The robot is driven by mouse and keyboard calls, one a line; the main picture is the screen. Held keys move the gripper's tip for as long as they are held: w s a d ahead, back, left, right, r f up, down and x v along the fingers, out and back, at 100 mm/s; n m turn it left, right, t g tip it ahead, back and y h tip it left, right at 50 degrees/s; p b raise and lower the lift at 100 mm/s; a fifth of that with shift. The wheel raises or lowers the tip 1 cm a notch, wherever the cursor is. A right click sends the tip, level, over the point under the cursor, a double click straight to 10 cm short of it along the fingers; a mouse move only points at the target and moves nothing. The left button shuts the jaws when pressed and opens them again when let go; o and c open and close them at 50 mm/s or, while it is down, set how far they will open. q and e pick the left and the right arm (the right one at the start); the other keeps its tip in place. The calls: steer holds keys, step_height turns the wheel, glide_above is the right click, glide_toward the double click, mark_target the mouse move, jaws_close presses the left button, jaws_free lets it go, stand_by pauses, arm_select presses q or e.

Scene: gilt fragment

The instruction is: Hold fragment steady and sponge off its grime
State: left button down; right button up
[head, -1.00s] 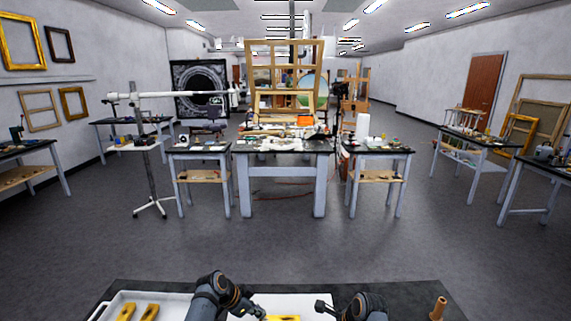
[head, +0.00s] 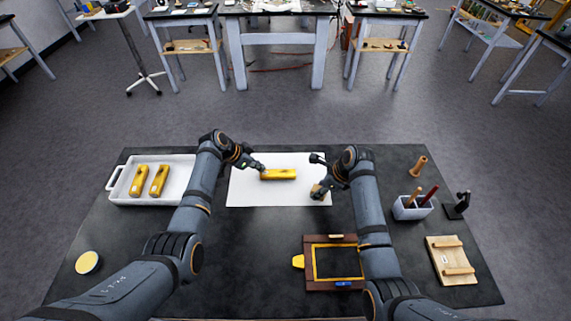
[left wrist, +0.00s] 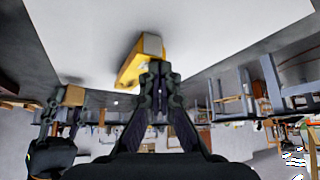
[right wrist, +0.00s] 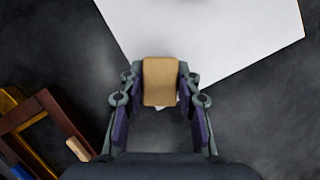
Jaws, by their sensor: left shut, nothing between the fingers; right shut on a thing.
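The gilt fragment (head: 278,174), a yellow-gold bar with a pale end, lies on the white sheet (head: 245,192) in the middle of the table. My left gripper (head: 262,168) is shut with nothing in it, its fingertips at the fragment's left end. In the left wrist view the fragment (left wrist: 140,62) shows just beyond the closed fingertips (left wrist: 155,68); I cannot tell whether they touch. My right gripper (head: 318,190) is shut on a tan sponge (right wrist: 160,82), over the sheet's right part, apart from the fragment. Grime is too small to make out.
A white tray (head: 119,187) with two gilt pieces stands left. A round yellow-topped tin (head: 88,262) is front left. A dark wooden frame (head: 316,285) lies front right. A tool cup (head: 411,210), wooden peg (head: 418,166), black stand (head: 457,206) and wooden board (head: 450,262) stand far right.

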arm_select(q)
steer(key=shift+s+f, duration=0.15)
steer(key=shift+f, duration=0.05)
arm_select(e)
step_height(320, 180, up, 9)
glide_above(292, 171)
steer(key=d, duration=0.1)
steer(key=shift+s+f, duration=0.2)
steer(key=shift+f, duration=1.65)
steer(key=shift+s+f, duration=0.15)
steer(key=shift+f, duration=1.7)
steer(key=shift+a+f, duration=0.25)
steer(key=shift+a, duration=0.5)
steer(key=shift+c, duration=0.5)
steer(key=shift+a, duration=1.55)
steer(key=shift+d, duration=2.35)
step_height(292, 171, up, 8)
steer(key=shift+r, duration=0.15)
arm_select(q)
steer(key=shift+r, duration=0.1)
arm_select(e)
steer(key=shift+a, duration=0.1)
